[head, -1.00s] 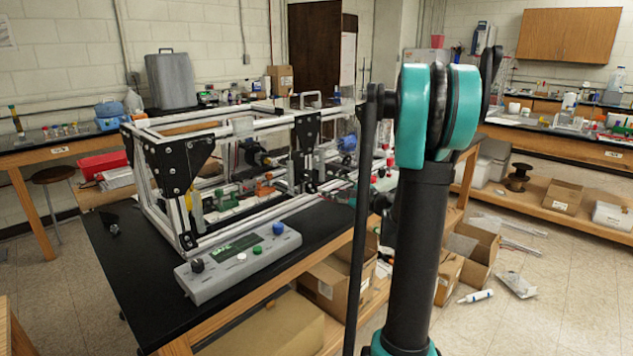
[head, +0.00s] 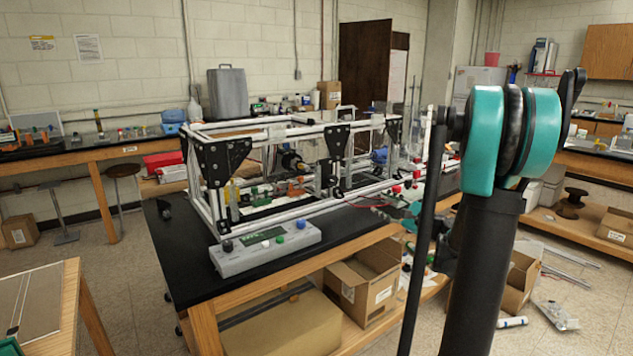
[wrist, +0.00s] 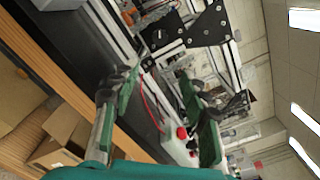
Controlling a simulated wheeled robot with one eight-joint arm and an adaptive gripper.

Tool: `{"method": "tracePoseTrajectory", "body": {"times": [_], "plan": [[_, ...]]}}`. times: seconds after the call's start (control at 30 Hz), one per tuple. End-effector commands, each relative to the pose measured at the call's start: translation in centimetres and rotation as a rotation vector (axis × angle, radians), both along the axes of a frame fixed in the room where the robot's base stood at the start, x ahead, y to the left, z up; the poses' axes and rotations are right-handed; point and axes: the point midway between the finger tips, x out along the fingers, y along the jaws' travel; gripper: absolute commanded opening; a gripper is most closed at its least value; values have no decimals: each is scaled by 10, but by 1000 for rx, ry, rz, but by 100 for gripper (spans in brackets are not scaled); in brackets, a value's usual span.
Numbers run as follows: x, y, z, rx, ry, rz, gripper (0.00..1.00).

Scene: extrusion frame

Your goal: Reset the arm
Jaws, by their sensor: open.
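My gripper (wrist: 160,88) is open in the wrist view, with its two green-padded fingers apart and nothing between them. Beyond the fingers are the aluminium extrusion frame with black corner plates (wrist: 205,25) and the black bench top (wrist: 90,65), both tilted in this view. In the head view my arm stands upright at the right, with teal joints and a dark link. The frame (head: 228,160) rests on the black bench (head: 180,240) to the left of my arm. My gripper is mostly hidden behind my arm there.
A grey control box (head: 265,248) with knobs and a display sits at the bench's near edge. Cardboard boxes (head: 362,285) stand on the shelf below. A wooden table corner (head: 40,300) is at lower left. Open floor (head: 130,275) lies between the tables.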

Motion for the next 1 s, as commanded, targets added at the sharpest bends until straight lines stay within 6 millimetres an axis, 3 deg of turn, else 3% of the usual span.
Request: {"method": "tracePoseTrajectory", "body": {"times": [0.33, 0.57, 0.77, 0.87, 1.0], "plan": [[-27, 35, -22, -201, 14, 64, 45], [-62, 65, -50, -438, 25, 147, 45], [-118, 91, -92, -761, 25, 283, 45], [-162, 99, -121, -995, 17, 397, 45], [-227, 89, -162, -1340, -3, 582, 45]]}}
